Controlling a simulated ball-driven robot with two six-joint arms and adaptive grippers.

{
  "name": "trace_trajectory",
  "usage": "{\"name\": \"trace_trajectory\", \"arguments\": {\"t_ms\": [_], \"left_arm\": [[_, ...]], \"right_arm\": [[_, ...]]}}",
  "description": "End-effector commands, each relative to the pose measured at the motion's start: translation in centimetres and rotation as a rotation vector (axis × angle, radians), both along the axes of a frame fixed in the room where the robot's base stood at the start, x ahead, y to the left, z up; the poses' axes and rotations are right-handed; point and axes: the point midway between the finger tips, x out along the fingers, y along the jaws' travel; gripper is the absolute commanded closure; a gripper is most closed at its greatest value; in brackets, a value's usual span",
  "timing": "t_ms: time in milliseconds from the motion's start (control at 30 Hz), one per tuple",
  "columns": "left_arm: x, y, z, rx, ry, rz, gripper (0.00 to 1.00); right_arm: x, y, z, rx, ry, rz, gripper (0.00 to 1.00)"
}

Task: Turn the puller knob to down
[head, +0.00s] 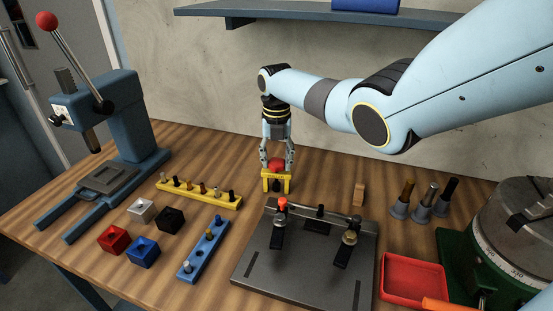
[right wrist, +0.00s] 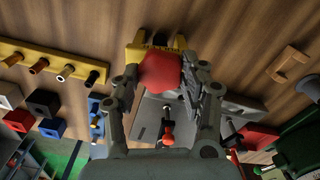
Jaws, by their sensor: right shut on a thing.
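The puller (head: 277,181) is a small yellow frame standing on the wooden bench near the back, with a red knob (head: 276,166) on top. My right gripper (head: 277,164) reaches down from above and is shut on the red knob, one finger on each side. In the right wrist view the red knob (right wrist: 159,73) lies between my two grey fingers (right wrist: 163,88), with part of the yellow puller (right wrist: 137,54) behind it. Markings for the knob's position cannot be made out. My left gripper is not in view.
A grey fixture plate (head: 300,285) with clamps stands in front of the puller. A blue press (head: 130,115) stands far left, a red tray (head: 415,304) front right.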

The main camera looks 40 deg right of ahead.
Motion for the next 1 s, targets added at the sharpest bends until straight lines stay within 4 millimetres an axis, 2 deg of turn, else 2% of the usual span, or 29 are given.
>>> {"name": "trace_trajectory", "arguments": {"t_ms": [1000], "left_arm": [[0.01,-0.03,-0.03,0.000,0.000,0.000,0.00]], "right_arm": [[0.00,-0.01,0.01,0.000,0.000,0.034,0.89]]}}
